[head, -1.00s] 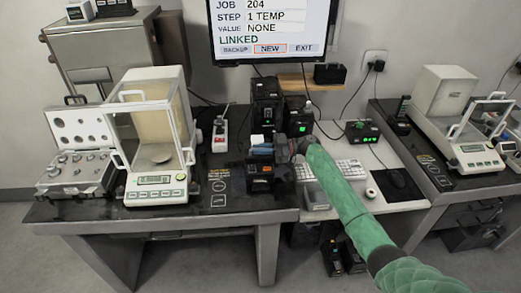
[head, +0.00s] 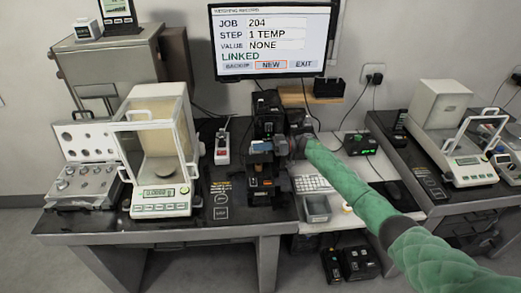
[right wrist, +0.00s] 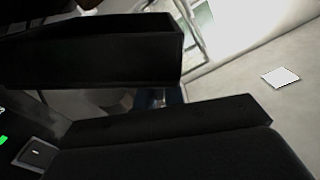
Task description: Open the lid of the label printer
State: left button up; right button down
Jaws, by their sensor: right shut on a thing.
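The label printer (head: 262,187) is a small black device at the right end of the left table's top. My right gripper (head: 277,146) reaches in from the right over the printer's upper part and is shut on its lid. The lid's edge and angle are hard to make out, dark against the dark gripper. A blue-grey part (head: 261,147) shows beside the fingertips. In the right wrist view the two dark fingers of my right gripper (right wrist: 165,98) fill much of the picture, and what lies between them is mostly in shadow. My left gripper is not in view.
A balance with a glass draft shield (head: 158,150) and an open weight case (head: 85,165) stand left of the printer. Black devices (head: 266,105) stand close behind it. A monitor (head: 270,40) hangs above.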

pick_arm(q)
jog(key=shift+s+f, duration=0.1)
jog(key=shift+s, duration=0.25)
pick_arm(e)
jog(key=shift+w+r+m, duration=0.15)
jog(key=shift+w+m, duration=0.1)
jog(key=shift+m, duration=0.05)
